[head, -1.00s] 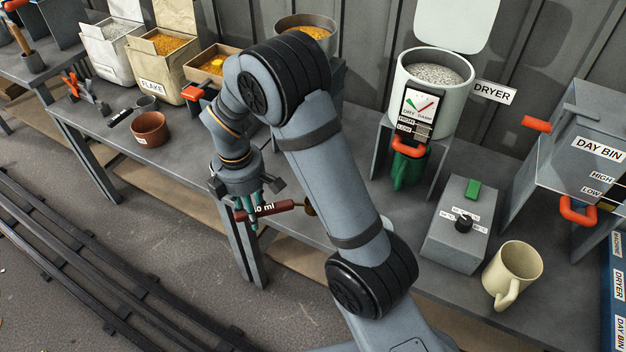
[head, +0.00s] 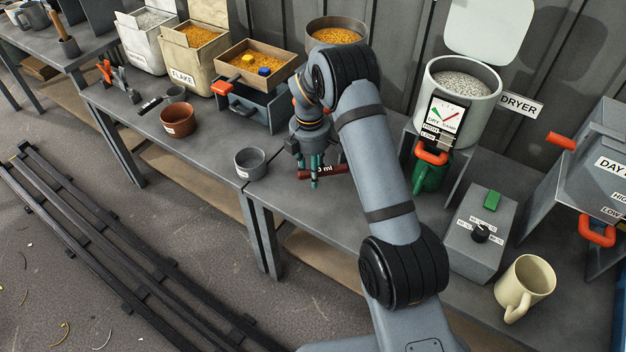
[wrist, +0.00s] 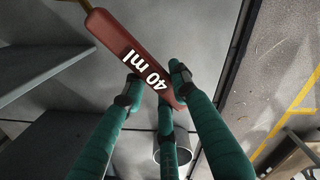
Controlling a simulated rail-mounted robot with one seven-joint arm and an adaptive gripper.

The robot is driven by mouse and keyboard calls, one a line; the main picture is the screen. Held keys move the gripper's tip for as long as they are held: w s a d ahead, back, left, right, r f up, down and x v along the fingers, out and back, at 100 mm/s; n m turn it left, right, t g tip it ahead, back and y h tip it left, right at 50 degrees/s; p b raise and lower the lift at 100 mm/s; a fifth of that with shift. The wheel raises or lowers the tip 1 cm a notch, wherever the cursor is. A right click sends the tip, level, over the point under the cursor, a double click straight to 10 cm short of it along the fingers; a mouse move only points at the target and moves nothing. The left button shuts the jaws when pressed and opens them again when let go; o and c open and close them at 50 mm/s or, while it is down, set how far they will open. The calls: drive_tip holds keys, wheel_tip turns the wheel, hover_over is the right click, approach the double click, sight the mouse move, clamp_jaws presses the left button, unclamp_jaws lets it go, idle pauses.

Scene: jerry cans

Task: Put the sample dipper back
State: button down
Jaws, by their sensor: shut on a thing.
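The sample dipper (head: 335,169) has a dark red handle with white "ml" lettering. In the wrist view its handle (wrist: 120,48), marked "40 ml", slants from upper left to the middle. My gripper (head: 315,174) is shut on this handle, with its green fingers around the handle's lower end (wrist: 158,88). In the head view the gripper is over the table, left of the dryer. The dipper's far end is hidden behind my arm in the head view and cut off at the top of the wrist view.
A grey cup (head: 250,163) stands left of my gripper, with a brown pot (head: 178,120) farther left. A feed box (head: 256,98) on a grey stand is behind. The dryer (head: 460,105), control box (head: 478,232) and cream mug (head: 524,288) are to the right.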

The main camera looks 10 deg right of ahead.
drive_tip(key=shift+w+d+f, duration=0.15)
drive_tip(key=shift+f, duration=1.75)
drive_tip(key=c, duration=1.5)
unclamp_jaws()
drive_tip(key=shift+o, duration=0.6)
drive_tip(key=r+p, duration=0.1)
drive_tip(key=r, duration=1.1)
drive_tip(key=shift+a+r, duration=0.1)
drive_tip(key=shift+a, duration=0.1)
